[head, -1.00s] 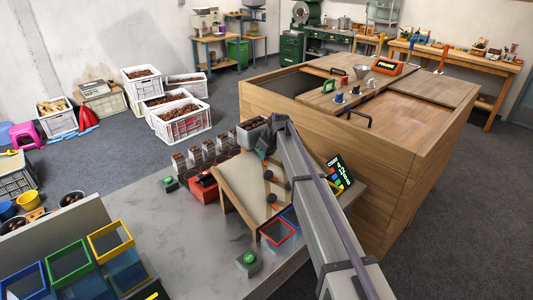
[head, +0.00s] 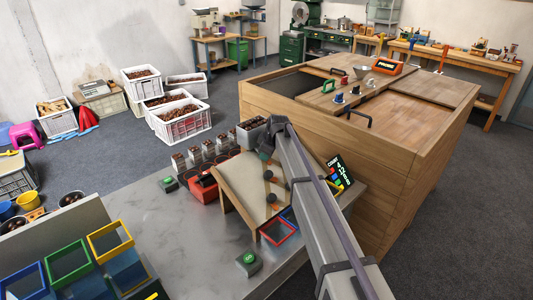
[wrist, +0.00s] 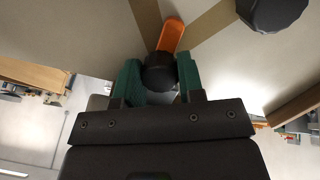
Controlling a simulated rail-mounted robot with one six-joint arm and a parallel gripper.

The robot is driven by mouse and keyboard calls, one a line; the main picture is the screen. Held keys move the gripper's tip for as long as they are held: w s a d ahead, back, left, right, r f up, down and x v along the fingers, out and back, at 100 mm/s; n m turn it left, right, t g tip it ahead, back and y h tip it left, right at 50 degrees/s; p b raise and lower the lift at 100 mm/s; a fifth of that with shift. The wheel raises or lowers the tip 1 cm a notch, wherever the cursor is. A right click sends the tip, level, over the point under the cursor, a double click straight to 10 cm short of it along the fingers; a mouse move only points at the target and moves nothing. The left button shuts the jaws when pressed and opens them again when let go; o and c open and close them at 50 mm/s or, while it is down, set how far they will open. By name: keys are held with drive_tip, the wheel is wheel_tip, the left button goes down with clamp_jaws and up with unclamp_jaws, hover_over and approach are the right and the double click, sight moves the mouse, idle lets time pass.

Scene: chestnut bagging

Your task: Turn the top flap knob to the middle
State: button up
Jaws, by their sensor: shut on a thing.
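In the wrist view, the two green fingers of my gripper (wrist: 160,80) are shut on a round black knob (wrist: 160,72), one finger on either side. An orange flap (wrist: 172,35) sticks out from this knob, up and slightly right in the picture. A second black knob (wrist: 272,12) shows at the upper right, apart from the fingers. In the head view, my gripper (head: 267,152) is at the upper end of the sloping wooden board (head: 240,180) and hides the held knob. Two more dark knobs (head: 268,175) show lower on the board.
A grey bin of chestnuts (head: 250,132) stands right behind my gripper. A dark sign (head: 340,169) stands right of the board. Red and blue frames (head: 277,232) lie at its lower end. A large wooden cabinet (head: 345,150) stands close behind my arm.

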drive_tip(key=o, duration=0.9)
